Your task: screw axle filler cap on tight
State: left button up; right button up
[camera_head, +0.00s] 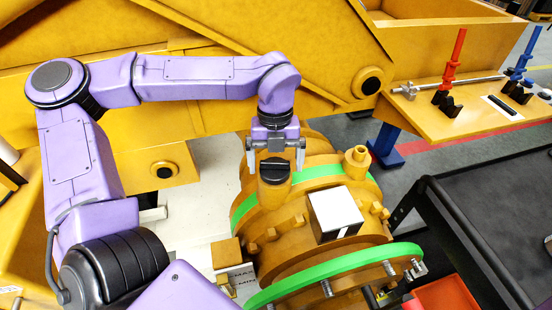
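The axle filler cap (275,169) is dark with a raised bar across its top. It sits on the upright orange filler neck (273,196) of the axle housing (291,222). My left gripper (276,162) hangs directly over the cap, pointing down. Its two fingers are spread, one on each side of the cap, with what looks like a gap on both sides. Whether the cap sits fully down on the neck cannot be told. My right gripper is out of view.
A second orange neck (357,161) stands right of the cap, and a white box (336,213) sits on the housing. Green rings (333,269) circle the housing. An orange shelf (455,122) holds red and blue tools. A black cart (490,205) stands at the right.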

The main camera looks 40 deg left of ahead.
pick_arm(q)
notch_tip(320, 180, up, 10)
jog(key=w+a+b, duration=0.1)
jog(key=b, duration=0.1)
jog(key=shift+r+b, duration=0.25)
jog(key=shift+b, duration=0.1)
jog(key=shift+w, duration=0.1)
